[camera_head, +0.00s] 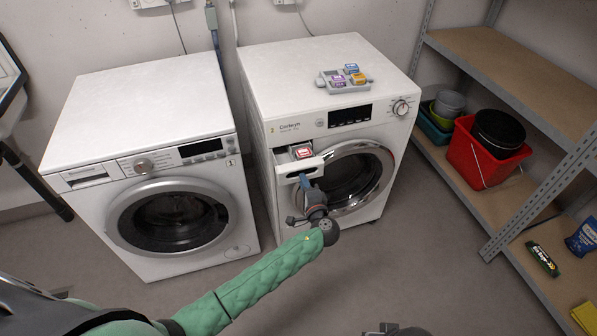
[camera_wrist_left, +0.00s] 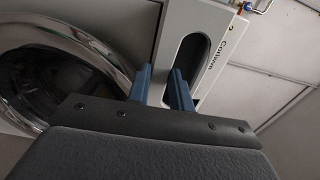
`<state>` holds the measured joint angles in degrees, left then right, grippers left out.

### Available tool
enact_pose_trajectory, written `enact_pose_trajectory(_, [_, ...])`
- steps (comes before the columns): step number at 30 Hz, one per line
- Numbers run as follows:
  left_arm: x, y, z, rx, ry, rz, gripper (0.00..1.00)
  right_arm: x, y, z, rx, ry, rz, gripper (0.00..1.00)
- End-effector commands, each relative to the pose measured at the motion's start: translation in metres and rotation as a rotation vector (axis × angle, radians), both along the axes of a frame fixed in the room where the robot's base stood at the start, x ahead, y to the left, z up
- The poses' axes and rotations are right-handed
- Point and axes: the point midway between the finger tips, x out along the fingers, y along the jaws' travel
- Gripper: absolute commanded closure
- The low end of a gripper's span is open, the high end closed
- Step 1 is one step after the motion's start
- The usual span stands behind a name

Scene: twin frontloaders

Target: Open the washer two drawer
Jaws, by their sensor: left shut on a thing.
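Washer two is the right-hand white washer (camera_head: 262,147), with a round chrome-rimmed door. Its drawer (camera_head: 284,172) at the upper left of the front stands pulled out, and its open top shows compartments with a red and white label. My left gripper (camera_head: 305,181) is at the drawer's front and shut on its edge. In the left wrist view its two blue fingers (camera_wrist_left: 163,85) reach the white drawer front (camera_wrist_left: 172,38) by the dark oval handle recess (camera_wrist_left: 188,62). The exact contact is partly hidden. The right gripper's fingers are not in view.
Another white washer (camera_head: 145,110) stands at the left with its drawer shut. A grey tray (camera_head: 333,88) with small coloured boxes sits on washer two. A metal shelf (camera_head: 505,62) at the right holds a red bucket (camera_head: 472,160). The floor in front is clear.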

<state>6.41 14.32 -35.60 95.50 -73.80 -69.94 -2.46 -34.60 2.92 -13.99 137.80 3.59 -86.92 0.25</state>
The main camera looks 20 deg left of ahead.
Motion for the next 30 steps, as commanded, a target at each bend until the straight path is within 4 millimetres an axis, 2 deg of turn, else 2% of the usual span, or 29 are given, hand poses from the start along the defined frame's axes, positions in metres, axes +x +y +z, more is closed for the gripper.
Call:
enact_pose_trajectory(1, [-0.011,-0.008,-0.003,-0.004,0.003,0.0,1.0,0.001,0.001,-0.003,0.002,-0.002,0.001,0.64])
enact_pose_trajectory(6, [-0.038,-0.025,-0.003,-0.002,0.003,-0.001,1.0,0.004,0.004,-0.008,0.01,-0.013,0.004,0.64])
enact_pose_trajectory(12, [-0.058,-0.039,-0.002,-0.001,0.002,-0.001,1.0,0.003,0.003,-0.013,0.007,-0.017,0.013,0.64])
enact_pose_trajectory(18, [-0.065,-0.044,-0.001,-0.001,0.001,-0.001,1.0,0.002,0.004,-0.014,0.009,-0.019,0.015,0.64])
enact_pose_trajectory(28, [-0.066,-0.045,-0.001,-0.001,0.001,-0.001,1.0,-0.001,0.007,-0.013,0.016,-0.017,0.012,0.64])
enact_pose_trajectory(29, [-0.066,-0.045,-0.001,0.0,0.001,-0.001,0.76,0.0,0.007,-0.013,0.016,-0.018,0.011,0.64])
enact_pose_trajectory(30, [-0.066,-0.045,-0.001,0.0,0.001,-0.001,0.69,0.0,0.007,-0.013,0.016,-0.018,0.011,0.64])
